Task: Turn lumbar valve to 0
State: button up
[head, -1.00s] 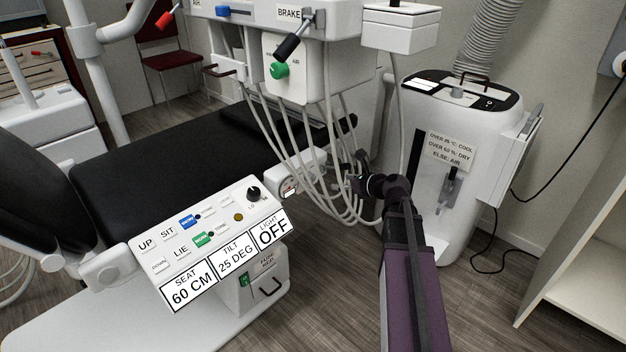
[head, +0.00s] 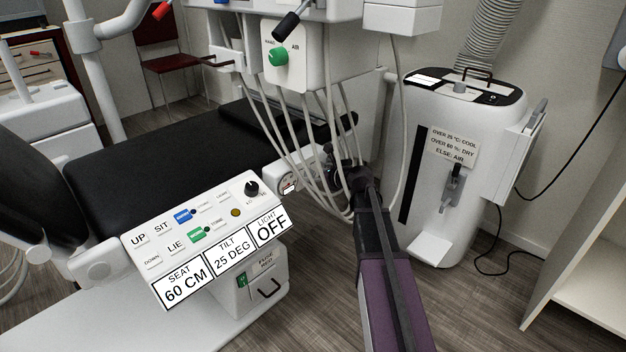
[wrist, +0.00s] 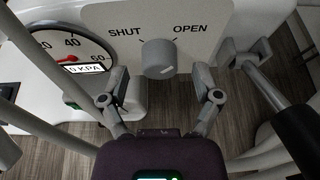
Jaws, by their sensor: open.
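In the wrist view a round grey knob (wrist: 158,58) sits on a white plate, below the words SHUT on the left and OPEN on the right. Where the knob points is hard to tell. A round gauge (wrist: 88,44) is to its left, with a readout (wrist: 84,68) ending in 0 KPA; a hose partly covers the gauge. My gripper (wrist: 160,84) is open, its fingers to either side below the knob and apart from it. In the head view my gripper (head: 338,168) is among the hanging hoses, right of the gauge (head: 289,186); the knob is hidden there.
Pale hoses (head: 283,125) hang around my gripper. In the wrist view a dark-handled tool (wrist: 290,110) is close on the right. The seat control panel (head: 210,222) is left of my arm, and a white floor unit (head: 440,200) stands to the right.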

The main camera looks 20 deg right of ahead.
jog(key=shift+w+a+f, duration=0.2)
jog(key=shift+w+a, duration=0.05)
jog(key=shift+w, duration=0.2)
grip_shut()
